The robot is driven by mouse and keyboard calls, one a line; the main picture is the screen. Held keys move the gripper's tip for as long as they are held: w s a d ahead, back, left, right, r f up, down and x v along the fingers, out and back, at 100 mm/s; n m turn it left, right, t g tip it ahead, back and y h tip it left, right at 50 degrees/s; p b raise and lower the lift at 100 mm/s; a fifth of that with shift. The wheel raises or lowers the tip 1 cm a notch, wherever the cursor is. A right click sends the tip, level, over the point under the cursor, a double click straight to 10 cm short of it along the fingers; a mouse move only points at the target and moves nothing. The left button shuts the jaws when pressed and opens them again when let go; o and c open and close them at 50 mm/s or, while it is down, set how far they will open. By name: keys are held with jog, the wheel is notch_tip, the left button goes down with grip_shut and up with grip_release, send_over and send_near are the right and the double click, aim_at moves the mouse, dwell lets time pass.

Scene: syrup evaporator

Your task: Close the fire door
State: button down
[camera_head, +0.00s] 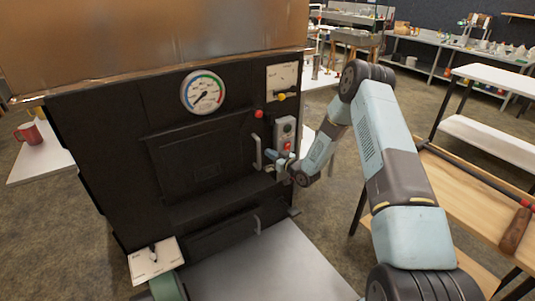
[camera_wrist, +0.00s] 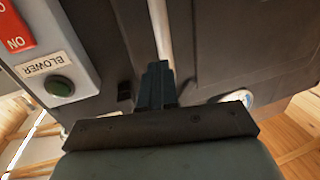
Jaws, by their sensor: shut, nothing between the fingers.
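The fire door (camera_head: 190,160) is a dark panel in the black front of the evaporator. It looks flush or nearly flush with the front, and I cannot tell if a small gap remains. Its upright pale handle (camera_head: 257,152) is on the right side; the pale bar (camera_wrist: 160,32) also shows in the wrist view. My gripper (camera_head: 269,155) is at the door's right edge, beside the handle. In the wrist view its fingers (camera_wrist: 156,80) are shut together with their tips close to the bar. I cannot tell whether they touch it. The door's far edges are hidden in the wrist view.
A round gauge (camera_head: 203,92) is above the door. A lower handle (camera_head: 257,224) sits below. A wooden bench (camera_head: 465,210) stands at right.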

jog(key=v, duration=1.1)
jog(key=w+d+r+g+h, duration=0.1)
jog(key=d+r+h, duration=0.15)
jog(key=r, duration=0.55)
jog(key=w+d+r+h, duration=0.15)
jog(key=r+h, duration=0.25)
jog(key=r, duration=0.4)
jog(key=s+d+r+m+g+h, duration=0.1)
jog(key=s+d+r+m+h, duration=0.15)
jog(key=s+r, duration=0.35)
jog(key=s+d+r+m+h, duration=0.1)
jog(key=s+d+r+h, duration=0.2)
jog(key=r, duration=0.6)
jog(key=s+d+r+m+g+h, duration=0.15)
jog(key=s+r, duration=0.25)
jog(key=s, duration=0.4)
jog(key=s+d+r+m+g, duration=0.1)
jog(key=s+d+r, duration=0.1)
jog(key=s+r, duration=0.45)
jog(key=s+a+m+g+y, duration=0.1)
jog(key=s+m+g, duration=0.1)
jog(key=s, duration=2.1)
jog(key=shift+r+m+g, duration=0.2)
jog(key=shift+m+g, duration=0.1)
jog(key=shift+g, duration=0.15)
jog(key=shift+s, duration=0.15)
